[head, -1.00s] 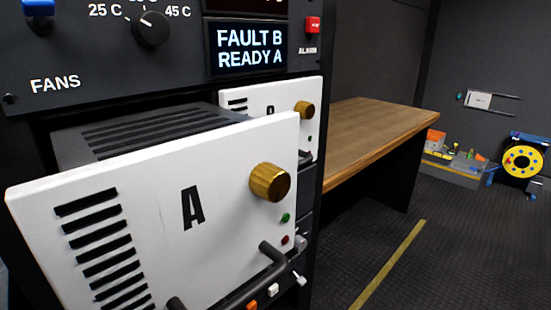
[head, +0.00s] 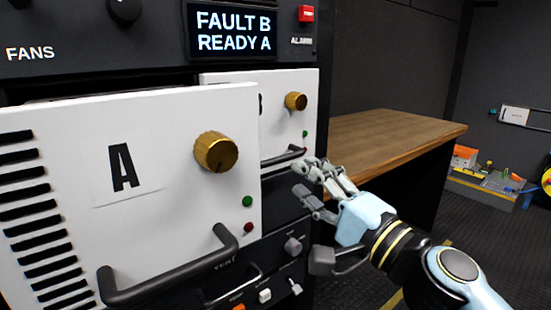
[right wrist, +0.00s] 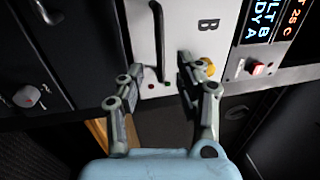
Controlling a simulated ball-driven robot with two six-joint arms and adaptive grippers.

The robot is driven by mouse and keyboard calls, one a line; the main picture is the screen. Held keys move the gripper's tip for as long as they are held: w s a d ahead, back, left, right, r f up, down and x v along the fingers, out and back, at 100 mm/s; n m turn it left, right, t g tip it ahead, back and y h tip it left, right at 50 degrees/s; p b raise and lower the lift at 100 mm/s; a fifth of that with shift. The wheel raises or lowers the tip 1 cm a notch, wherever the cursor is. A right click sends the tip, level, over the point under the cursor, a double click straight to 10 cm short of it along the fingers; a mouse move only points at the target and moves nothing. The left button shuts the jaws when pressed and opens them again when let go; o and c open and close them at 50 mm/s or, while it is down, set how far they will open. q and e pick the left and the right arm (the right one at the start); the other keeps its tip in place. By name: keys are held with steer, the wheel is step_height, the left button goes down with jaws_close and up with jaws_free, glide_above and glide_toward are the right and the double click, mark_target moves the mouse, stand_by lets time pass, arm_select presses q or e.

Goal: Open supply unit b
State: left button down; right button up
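Supply unit B (head: 222,79) is a white panel with a gold knob (head: 296,101) and a dark bar handle (head: 283,158). Unit A's panel, nearer to me, hides much of it. My right gripper (head: 300,180) is at the right end of unit B's handle. In the right wrist view the open gripper (right wrist: 158,72) has one finger on each side of the handle (right wrist: 160,35), near its end. A gap shows between the handle and the fingers. The knob (right wrist: 207,66) is close by the right finger. My left gripper is not in view.
Unit A (head: 65,190) stands out from the rack in front of unit B, with its own handle (head: 170,275) and knob (head: 216,152). A display (head: 234,30) reads "FAULT B READY A". A red alarm button (head: 306,13) is beside it. A wooden bench (head: 390,135) stands to the right.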

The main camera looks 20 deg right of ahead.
mark_target(280, 160)
steer(key=p+x, duration=0.1)
steer(key=x, duration=0.5)
steer(key=shift+w+r+p, duration=0.1)
steer(key=shift+w+p, duration=0.15)
steer(key=shift+p, duration=0.05)
steer(key=shift+w+a, duration=0.25)
steer(key=shift+w, duration=0.35)
jaws_close()
